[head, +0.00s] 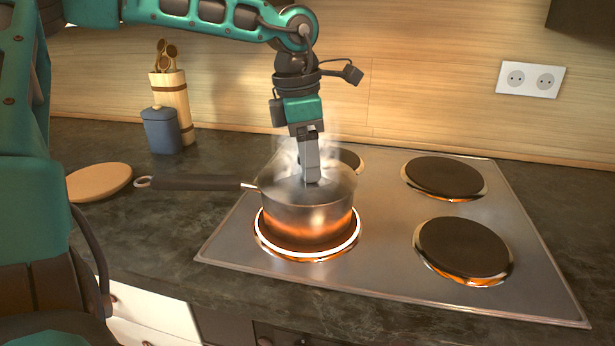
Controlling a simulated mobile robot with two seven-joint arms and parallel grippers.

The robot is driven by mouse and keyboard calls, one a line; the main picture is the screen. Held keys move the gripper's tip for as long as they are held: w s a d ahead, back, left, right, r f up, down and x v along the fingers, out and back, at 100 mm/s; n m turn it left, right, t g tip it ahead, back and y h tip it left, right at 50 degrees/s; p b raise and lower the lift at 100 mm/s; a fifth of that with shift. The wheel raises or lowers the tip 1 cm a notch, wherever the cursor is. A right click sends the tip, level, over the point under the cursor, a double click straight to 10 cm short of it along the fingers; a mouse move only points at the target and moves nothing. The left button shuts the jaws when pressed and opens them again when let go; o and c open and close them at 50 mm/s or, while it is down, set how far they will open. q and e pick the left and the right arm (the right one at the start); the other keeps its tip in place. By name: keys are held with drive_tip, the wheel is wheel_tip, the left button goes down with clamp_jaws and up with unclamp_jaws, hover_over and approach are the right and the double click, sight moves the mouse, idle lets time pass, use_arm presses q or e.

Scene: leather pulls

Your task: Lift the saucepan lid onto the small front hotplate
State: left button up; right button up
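A steel saucepan (305,221) with a long dark handle (195,183) pointing left stands on the glowing front left hotplate (265,240). A greyish lid (335,186) seems to cover its top, blurred by steam. My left gripper (312,180) comes straight down from above, its fingertips at the middle of the pan's top. The fingers show nearly edge-on and hide any lid knob, so I cannot tell whether they grip it. The front right hotplate (463,247) is dark and bare, with an orange glint along its front rim. My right gripper is out of view.
The steel hob (390,270) also has a bare back right hotplate (444,177) and a back left hotplate (351,160) partly hidden behind the pan. A round wooden board (99,182), a blue jar (162,131) and a utensil holder (172,100) stand at left.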

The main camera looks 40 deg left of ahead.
use_arm(q)
clamp_jaws()
idle(0.3)
drive_tip(key=shift+r, duration=0.1)
